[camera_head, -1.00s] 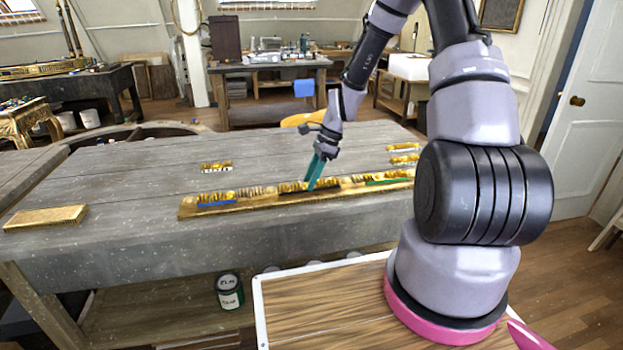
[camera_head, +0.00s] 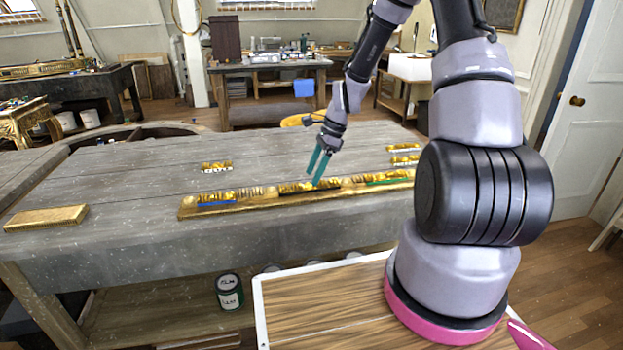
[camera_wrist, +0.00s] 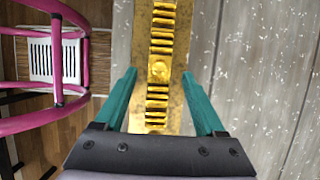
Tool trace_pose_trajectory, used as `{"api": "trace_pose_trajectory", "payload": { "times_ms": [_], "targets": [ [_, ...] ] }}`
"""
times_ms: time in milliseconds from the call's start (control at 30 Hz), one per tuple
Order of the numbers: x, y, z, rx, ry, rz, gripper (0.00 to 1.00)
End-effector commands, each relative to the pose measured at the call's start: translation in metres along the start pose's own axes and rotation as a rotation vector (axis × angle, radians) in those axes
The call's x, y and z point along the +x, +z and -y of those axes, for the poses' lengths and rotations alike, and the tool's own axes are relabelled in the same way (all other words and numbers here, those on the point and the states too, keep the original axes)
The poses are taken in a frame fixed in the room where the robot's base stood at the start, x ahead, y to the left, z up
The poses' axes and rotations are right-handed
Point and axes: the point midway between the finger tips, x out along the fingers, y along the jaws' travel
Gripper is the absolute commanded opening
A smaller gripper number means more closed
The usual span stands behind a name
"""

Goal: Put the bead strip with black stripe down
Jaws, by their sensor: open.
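The bead strip with black stripe (camera_head: 296,187) is gold with a dark line along its near side. It lies in the middle of a long gold rail (camera_head: 187,211) on the grey workbench. My gripper (camera_head: 314,180) is open, its teal fingers pointing down just over this strip. In the wrist view my gripper (camera_wrist: 159,75) has its fingers apart, one on each side of a gold bead strip (camera_wrist: 160,70), with gaps between. The black stripe cannot be made out there. Whether the fingertips touch the rail cannot be told.
A blue-striped strip (camera_head: 214,199) lies left of it on the rail, a green-striped one (camera_head: 390,179) right. Loose gold pieces lie behind, one (camera_head: 216,167) at left and others (camera_head: 404,160) at right. A gold block (camera_head: 45,218) lies far left. Bench between is clear.

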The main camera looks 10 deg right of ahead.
Motion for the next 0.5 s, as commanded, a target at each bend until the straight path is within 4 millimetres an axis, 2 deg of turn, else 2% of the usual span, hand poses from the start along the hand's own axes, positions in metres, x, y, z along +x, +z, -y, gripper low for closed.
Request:
{"api": "trace_pose_trajectory", "payload": {
  "times_ms": [100,300,500],
  "targets": [
    [-0.028,0.0,0.001,0.0,-0.006,-0.002,0.72],
    [-0.069,0.0,0.001,0.0,-0.005,-0.001,0.72],
    [-0.092,0.0,0.0,-0.001,-0.002,-0.001,0.72]
  ]
}}
